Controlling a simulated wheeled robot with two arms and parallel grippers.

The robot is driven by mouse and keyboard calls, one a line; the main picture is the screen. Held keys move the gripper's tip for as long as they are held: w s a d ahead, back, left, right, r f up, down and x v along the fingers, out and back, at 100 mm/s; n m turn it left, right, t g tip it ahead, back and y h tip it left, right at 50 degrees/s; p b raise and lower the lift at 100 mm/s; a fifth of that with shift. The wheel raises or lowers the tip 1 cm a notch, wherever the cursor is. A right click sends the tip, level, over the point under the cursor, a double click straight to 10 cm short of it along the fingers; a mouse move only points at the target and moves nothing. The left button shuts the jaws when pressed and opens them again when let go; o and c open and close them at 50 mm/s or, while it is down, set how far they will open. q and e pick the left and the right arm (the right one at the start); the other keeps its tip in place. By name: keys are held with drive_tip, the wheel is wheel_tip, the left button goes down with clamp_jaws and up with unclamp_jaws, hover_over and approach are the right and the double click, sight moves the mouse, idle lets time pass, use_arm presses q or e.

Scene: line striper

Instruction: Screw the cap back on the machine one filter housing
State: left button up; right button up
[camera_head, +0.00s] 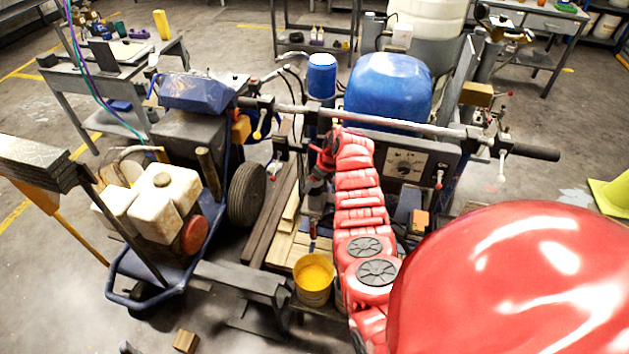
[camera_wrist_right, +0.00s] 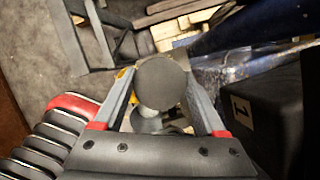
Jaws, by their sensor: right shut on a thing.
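A dark grey round cap (camera_wrist_right: 160,80) sits between the two fingers of my right gripper (camera_wrist_right: 162,98) in the right wrist view, and the gripper is shut on it. Pale and grey parts (camera_wrist_right: 148,122) show just below the cap. I cannot tell whether they belong to the filter housing or whether the cap touches it. In the head view my right gripper (camera_head: 316,188) hangs at the end of the red arm, beside the striping machine. The cap and housing are not clear there. My left gripper is not in view.
A dark panel marked 1 (camera_wrist_right: 242,108) stands close on the right in the wrist view. In the head view, a long handlebar (camera_head: 400,122) crosses by the arm. A blue tank (camera_head: 388,90), a yellow paint bucket (camera_head: 314,280) and a cart with white jugs (camera_head: 165,200) surround it.

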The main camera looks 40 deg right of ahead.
drive_tip(key=shift+f, duration=0.1)
idle(0.3)
drive_tip(key=o, duration=1.3)
